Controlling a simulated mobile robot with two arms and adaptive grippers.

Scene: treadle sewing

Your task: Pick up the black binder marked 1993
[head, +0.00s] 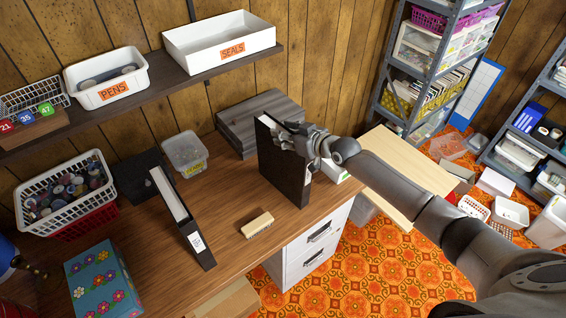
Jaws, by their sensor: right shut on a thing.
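A black binder (280,172) stands upright near the right end of the wooden desk. My right gripper (298,141) is shut on its upper right edge. No year mark can be read on this binder. A second black binder (170,204) is further left on the desk, its white page block and a small white spine label showing. The writing on that label is too small to read. My left gripper is not in view.
The desk (228,204) also holds a wooden brush (257,225), a clear tub (185,153), a white basket (66,191) and a flowered box (104,283). A grey box (258,121) stands behind the held binder. The PENS and SEALS bins are on the shelf above.

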